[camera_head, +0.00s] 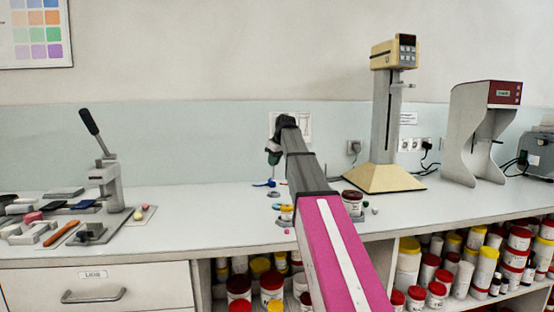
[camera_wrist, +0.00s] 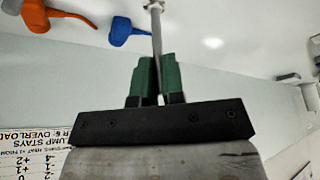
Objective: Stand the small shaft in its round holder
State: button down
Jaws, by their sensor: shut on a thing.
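My gripper (camera_wrist: 155,72) is shut on the small shaft (camera_wrist: 156,30), a thin grey rod with a wider collar near the top edge of the wrist view. The rod runs up between the green fingers, and its part inside them is mostly hidden. In the head view my gripper (camera_head: 273,156) is above the back of the worktop, mostly behind my arm, and the shaft is too small to make out there. I cannot clearly pick out the round holder; small items around my arm are partly hidden.
A blue piece (camera_head: 264,184) lies below my gripper; a blue piece (camera_wrist: 124,31) and an orange piece (camera_wrist: 44,25) show in the wrist view. A lever press (camera_head: 111,180) is left, a cream stand (camera_head: 385,178) right.

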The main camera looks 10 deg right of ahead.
aim_at(274, 179)
jog(key=shift+w+d+f, duration=0.1)
jog(key=shift+w+f, duration=0.05)
jog(key=shift+w, duration=0.05)
jog(key=shift+f, duration=2.2)
jog(key=shift+f, duration=1.1)
jog(key=c, duration=0.6)
grip_release()
jog(key=shift+r, duration=0.1)
jog(key=shift+r, duration=3.45)
